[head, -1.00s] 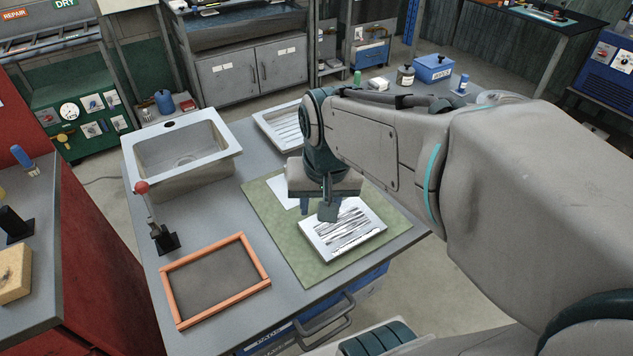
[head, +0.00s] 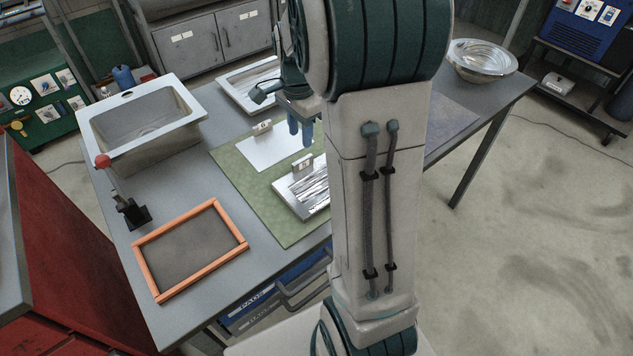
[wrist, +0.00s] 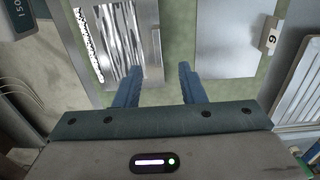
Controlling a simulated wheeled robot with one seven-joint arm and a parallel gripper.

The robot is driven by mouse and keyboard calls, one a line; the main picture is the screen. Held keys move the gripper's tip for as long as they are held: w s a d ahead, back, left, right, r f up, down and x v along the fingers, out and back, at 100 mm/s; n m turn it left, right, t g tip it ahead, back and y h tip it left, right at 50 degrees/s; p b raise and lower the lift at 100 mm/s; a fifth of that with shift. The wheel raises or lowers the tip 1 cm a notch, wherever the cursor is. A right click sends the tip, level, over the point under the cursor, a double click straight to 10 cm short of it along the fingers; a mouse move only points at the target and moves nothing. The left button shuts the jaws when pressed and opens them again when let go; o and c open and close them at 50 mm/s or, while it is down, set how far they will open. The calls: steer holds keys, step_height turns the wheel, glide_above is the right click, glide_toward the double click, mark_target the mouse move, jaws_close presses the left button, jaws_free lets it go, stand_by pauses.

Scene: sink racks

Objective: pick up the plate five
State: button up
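My gripper (head: 300,133) is above the green mat (head: 225,160), with its two blue fingers apart and nothing between them. In the wrist view the open fingers (wrist: 158,68) point at the mat strip between two plates. A plate with dark streaks (head: 312,195) lies on the mat, partly hidden by my arm; in the wrist view it (wrist: 122,38) is at upper left. Its upright tag (head: 302,164) has no readable number. A plain pale plate (head: 262,152) lies behind it, at upper right in the wrist view (wrist: 225,42). Its tag (wrist: 271,38) looks like a 6 or 9.
A white ribbed tray (head: 228,92) stands behind the mat. A sink (head: 100,125) and a red-knobbed lever (head: 130,210) are at left. An orange frame (head: 150,284) lies at front left. A metal bowl (head: 485,78) is at far right.

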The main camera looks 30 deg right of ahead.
mark_target(302, 159)
steer(key=f, duration=0.8)
steer(key=shift+s, duration=0.2)
jaws_close()
